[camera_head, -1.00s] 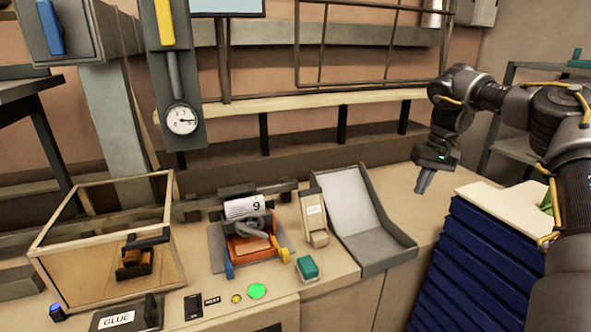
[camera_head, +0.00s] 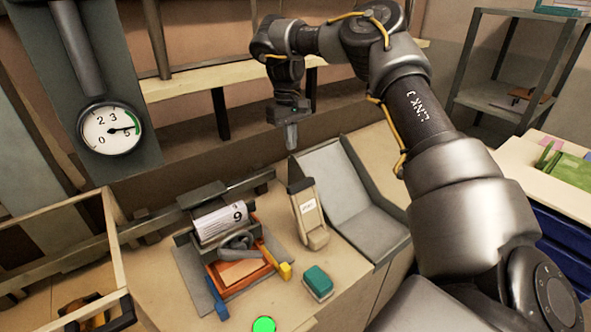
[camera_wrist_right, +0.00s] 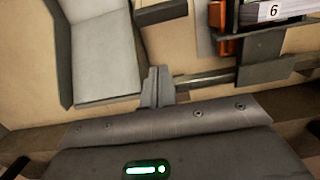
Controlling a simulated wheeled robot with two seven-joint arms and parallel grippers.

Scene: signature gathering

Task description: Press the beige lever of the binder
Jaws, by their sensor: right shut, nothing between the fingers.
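The binder, a narrow dark device with a beige lever (camera_head: 308,208) bearing a small white label, stands on the counter between the orange stamping device and the grey tray. The lever slopes down toward the front. My right gripper (camera_head: 291,138) is shut and empty, pointing down above and behind the binder, apart from it. In the right wrist view the closed fingertips (camera_wrist_right: 156,84) are seen over the counter, with part of the binder (camera_wrist_right: 162,10) at the top edge. My left gripper is not in view.
The grey sloped tray (camera_head: 345,195) is right of the binder. The orange device with a numbered roll (camera_head: 222,222) is left of it. A teal block (camera_head: 318,282) and green button (camera_head: 264,325) are in front. A rail and shelf (camera_head: 200,80) run behind.

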